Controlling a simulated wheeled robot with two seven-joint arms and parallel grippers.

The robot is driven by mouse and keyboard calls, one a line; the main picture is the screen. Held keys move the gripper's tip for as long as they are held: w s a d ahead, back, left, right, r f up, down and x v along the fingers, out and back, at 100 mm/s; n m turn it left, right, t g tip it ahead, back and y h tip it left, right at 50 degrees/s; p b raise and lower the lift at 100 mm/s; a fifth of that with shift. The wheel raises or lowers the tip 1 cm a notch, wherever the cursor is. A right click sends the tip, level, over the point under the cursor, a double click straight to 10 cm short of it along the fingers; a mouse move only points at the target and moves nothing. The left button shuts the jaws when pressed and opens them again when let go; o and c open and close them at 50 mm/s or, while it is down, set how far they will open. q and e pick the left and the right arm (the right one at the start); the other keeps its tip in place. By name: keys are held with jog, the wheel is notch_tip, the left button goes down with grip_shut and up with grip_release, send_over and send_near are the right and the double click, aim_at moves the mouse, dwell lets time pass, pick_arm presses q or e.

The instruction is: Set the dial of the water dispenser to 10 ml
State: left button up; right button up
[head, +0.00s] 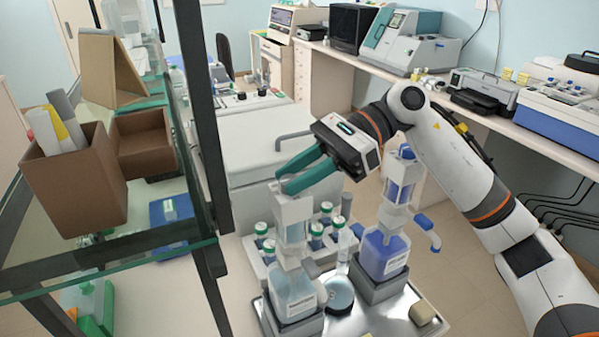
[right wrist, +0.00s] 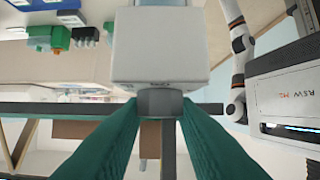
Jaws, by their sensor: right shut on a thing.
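The water dispenser is a bottle of clear liquid (head: 292,292) with a white pump head (head: 293,212), standing upright on the metal tray in the head view. My right gripper (head: 281,186) has its teal fingers at the top of this pump head. In the right wrist view the pump head is a pale block (right wrist: 160,45) with a grey dial (right wrist: 160,103) on it. My right gripper (right wrist: 161,112) is shut on the dial, one finger on each side. The dial's setting cannot be read. My left gripper is not in view.
A dispenser with blue liquid (head: 384,254) and a blue spout stands close on the right. A rack of green-capped bottles (head: 262,243) is behind. A glass shelf (head: 150,252) edges the left side.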

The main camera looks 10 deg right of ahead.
jog(key=o, duration=1)
jog(key=shift+w+d+r, duration=0.1)
jog(key=shift+d, duration=0.35)
jog(key=b+v, duration=0.3)
jog(key=v, duration=0.8)
